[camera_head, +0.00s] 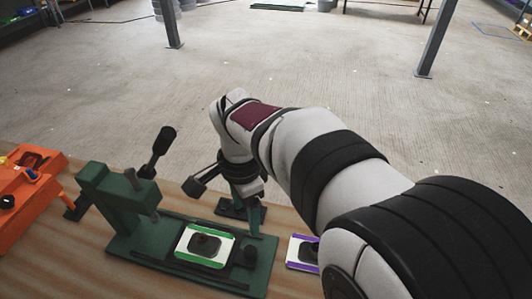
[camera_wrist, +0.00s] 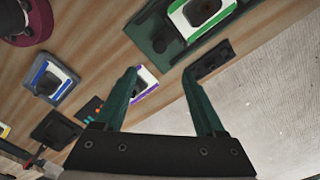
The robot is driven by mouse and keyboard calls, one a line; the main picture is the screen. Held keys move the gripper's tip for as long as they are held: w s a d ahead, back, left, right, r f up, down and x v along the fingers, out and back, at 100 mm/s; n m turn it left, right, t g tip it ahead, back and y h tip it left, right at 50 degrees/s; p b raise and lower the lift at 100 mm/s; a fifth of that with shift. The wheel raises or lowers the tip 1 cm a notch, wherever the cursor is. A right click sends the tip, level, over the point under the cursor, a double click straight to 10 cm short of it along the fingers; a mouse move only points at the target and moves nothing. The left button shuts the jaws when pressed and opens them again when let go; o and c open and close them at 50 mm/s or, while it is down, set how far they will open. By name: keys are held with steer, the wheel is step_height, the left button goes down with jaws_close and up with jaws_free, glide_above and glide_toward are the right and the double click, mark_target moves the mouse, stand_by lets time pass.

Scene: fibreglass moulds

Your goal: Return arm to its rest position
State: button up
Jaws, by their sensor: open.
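My gripper (camera_wrist: 160,72) is open, with its two green fingers apart and nothing between their tips. It points down over the wooden bench (camera_wrist: 105,50). In the head view my arm reaches in from the right and the gripper is partly hidden behind its wrist, beside the green press (camera_head: 120,210). A green-edged mould piece (camera_head: 205,262) lies on the press base; it also shows at the top of the wrist view (camera_wrist: 200,12). A purple-edged piece (camera_head: 302,252) is partly hidden by my arm; in the wrist view (camera_wrist: 148,76) it shows beside the left finger.
An orange machine (camera_head: 20,205) stands at the bench's left. The wrist view shows a blue-edged piece (camera_wrist: 50,80) and a dark block (camera_wrist: 208,60) near the right finger. The press lever (camera_head: 160,145) sticks up. Open concrete floor (camera_head: 300,60) lies beyond the bench, with posts.

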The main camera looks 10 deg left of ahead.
steer(key=s+d+r+n+y, duration=0.1)
steer(key=s+d, duration=0.3)
steer(key=d, duration=0.3)
steer(key=s+d+r+n, duration=0.15)
steer(key=s+d, duration=0.25)
steer(key=d, duration=0.4)
steer(key=s+d+f, duration=0.2)
steer(key=s+d, duration=0.2)
steer(key=s, duration=0.5)
steer(key=shift+n+y, duration=0.4)
steer(key=shift+n, duration=0.05)
steer(key=shift+d+f, duration=0.1)
